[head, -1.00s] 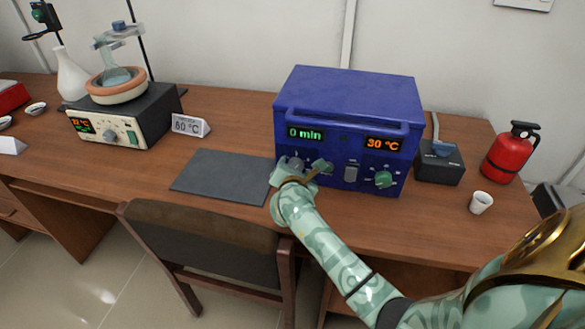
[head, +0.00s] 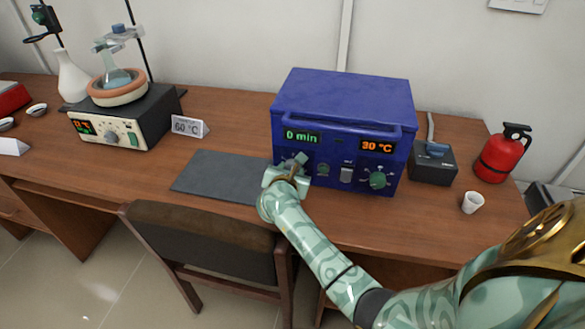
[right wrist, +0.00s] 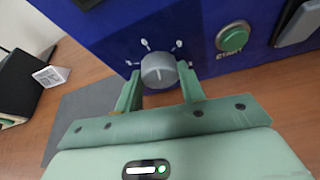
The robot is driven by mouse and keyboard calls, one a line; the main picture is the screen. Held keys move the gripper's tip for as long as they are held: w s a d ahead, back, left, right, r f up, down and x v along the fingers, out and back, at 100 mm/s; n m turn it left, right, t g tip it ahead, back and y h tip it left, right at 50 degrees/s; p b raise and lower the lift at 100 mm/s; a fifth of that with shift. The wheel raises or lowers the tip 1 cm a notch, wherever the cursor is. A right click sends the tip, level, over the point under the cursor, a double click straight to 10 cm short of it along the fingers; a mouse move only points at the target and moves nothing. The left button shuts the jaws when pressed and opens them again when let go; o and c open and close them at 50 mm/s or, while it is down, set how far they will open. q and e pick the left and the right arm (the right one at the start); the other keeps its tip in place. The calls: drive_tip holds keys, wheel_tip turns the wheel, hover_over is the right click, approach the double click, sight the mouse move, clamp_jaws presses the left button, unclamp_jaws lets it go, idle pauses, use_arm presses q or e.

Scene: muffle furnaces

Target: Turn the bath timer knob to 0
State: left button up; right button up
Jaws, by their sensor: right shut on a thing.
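The blue box-shaped bath (head: 345,97) stands on the wooden table. Its left display (head: 303,137) reads 0 min in green and its right display (head: 378,146) reads 30 °C in orange. My right gripper (head: 291,168) is at the lower left of its front face. In the right wrist view the round grey timer knob (right wrist: 158,70), with dial marks around its upper side, sits between the two green fingers of my right gripper (right wrist: 160,84), which is shut on it. In the head view my gripper mostly hides the knob. My left gripper is not in view.
A dark mat (head: 215,175) lies left of the bath. A chair (head: 205,240) stands in front. A white cup (head: 472,203) and red extinguisher (head: 502,153) stand right.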

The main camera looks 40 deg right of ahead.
drive_tip(key=shift+a+n+g+h+p, duration=0.1)
drive_tip(key=shift+n+g+h+p, duration=0.5)
drive_tip(key=shift+n, duration=0.5)
drive_tip(key=o, duration=1)
drive_tip(key=shift+w, duration=0.1)
